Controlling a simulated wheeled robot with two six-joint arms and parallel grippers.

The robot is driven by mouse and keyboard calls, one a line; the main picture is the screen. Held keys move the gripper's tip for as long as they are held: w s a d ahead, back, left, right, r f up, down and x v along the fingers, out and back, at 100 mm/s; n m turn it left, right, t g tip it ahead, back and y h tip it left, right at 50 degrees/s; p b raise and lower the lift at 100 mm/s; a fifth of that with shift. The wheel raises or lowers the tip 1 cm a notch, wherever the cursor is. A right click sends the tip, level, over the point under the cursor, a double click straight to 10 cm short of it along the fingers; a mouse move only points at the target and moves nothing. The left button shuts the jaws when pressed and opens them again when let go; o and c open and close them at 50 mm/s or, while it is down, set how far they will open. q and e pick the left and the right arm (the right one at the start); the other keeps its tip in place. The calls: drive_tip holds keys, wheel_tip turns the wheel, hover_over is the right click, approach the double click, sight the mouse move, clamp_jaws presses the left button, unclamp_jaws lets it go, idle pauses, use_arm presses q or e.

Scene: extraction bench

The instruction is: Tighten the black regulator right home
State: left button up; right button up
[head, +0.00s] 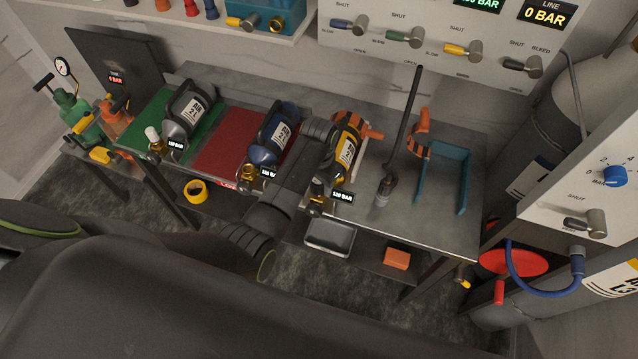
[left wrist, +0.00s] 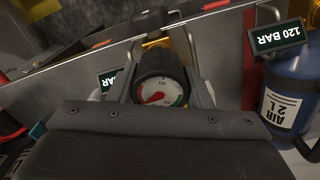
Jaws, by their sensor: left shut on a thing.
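The black regulator (left wrist: 160,80), a round black body with a white gauge face, sits between the jaws of my left gripper (left wrist: 161,52). The jaws are shut on it, one on each side. Brass-coloured metal shows just behind it. In the head view my left gripper (head: 320,184) is at the valve end of the yellow cylinder (head: 348,152), and my arm hides most of the regulator there. I cannot tell whether the regulator is fully seated. My right gripper is not in view.
A blue cylinder (head: 276,132) and a grey cylinder (head: 187,112) lie to the left, with 120 BAR displays nearby. A dark upright bar (head: 402,130) and a blue bracket (head: 463,180) stand to the right. The bench's right front (head: 430,228) is clear.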

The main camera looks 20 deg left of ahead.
use_arm(q)
drive_tip(key=shift+m, duration=0.7)
drive_tip(key=o, duration=1.1)
